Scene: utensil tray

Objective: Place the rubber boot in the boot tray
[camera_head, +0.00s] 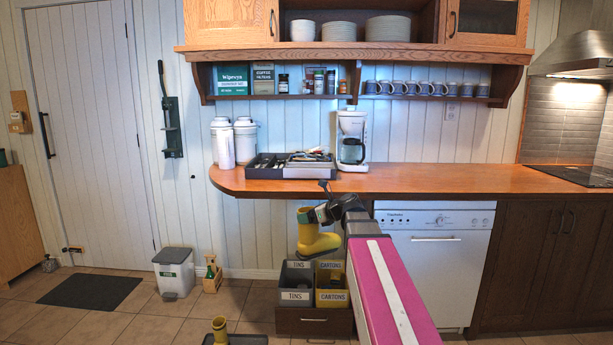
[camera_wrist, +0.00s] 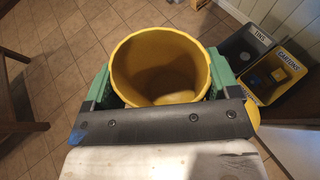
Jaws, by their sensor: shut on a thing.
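A yellow rubber boot (camera_head: 316,240) hangs upright from my gripper (camera_head: 322,212), in front of the counter and above the sorting bins, with its toe to the right. In the wrist view the green fingers of my gripper (camera_wrist: 161,82) are shut on the boot's shaft, one on each side, and the boot's round opening (camera_wrist: 160,60) faces the camera. A second yellow boot (camera_head: 220,332) stands low on the floor at the bottom edge of the head view. A dark tray, seemingly the boot tray (camera_head: 252,340), shows beside it and is mostly cut off.
Bins labelled tins (camera_head: 295,296) and cartons (camera_head: 332,298) stand below the held boot. The wooden counter (camera_head: 430,180) bears a utensil tray (camera_head: 268,172) and a coffee maker (camera_head: 352,140). A white pedal bin (camera_head: 174,272) and a dark mat (camera_head: 90,291) are at left.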

